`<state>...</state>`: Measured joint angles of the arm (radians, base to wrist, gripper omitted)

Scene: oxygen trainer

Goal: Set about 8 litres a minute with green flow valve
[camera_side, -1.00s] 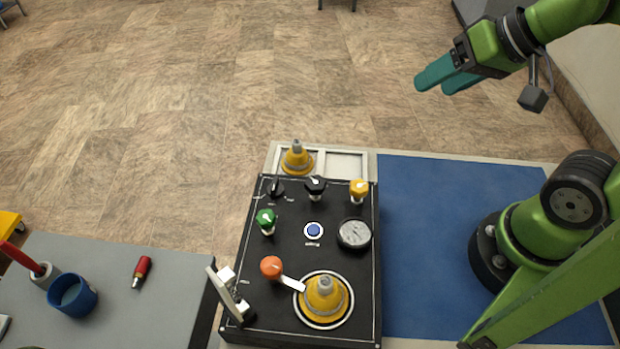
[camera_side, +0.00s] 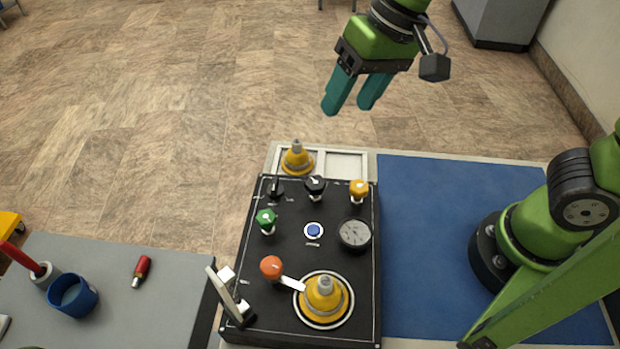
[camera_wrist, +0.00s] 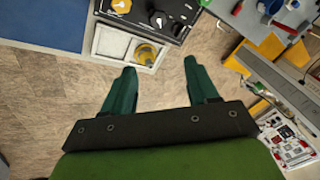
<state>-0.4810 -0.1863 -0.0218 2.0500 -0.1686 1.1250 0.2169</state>
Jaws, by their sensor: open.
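The green flow valve (camera_side: 266,220) is a small green knob with a white mark, on the left part of the black panel (camera_side: 285,250). A round gauge (camera_side: 355,234) with a pale dial sits on the panel's right side; its reading is too small to tell. My gripper (camera_side: 347,108) is open and empty, high above and beyond the panel's far edge, well apart from the green valve. In the wrist view my open gripper (camera_wrist: 160,76) has bare floor between its fingers, and the green valve cannot be made out there.
Near the valve are black knobs (camera_side: 315,186), a yellow knob (camera_side: 358,188), a blue button (camera_side: 314,230) and an orange lever (camera_side: 272,267). Yellow cones stand on the panel (camera_side: 324,298) and in the tray behind (camera_side: 297,158).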

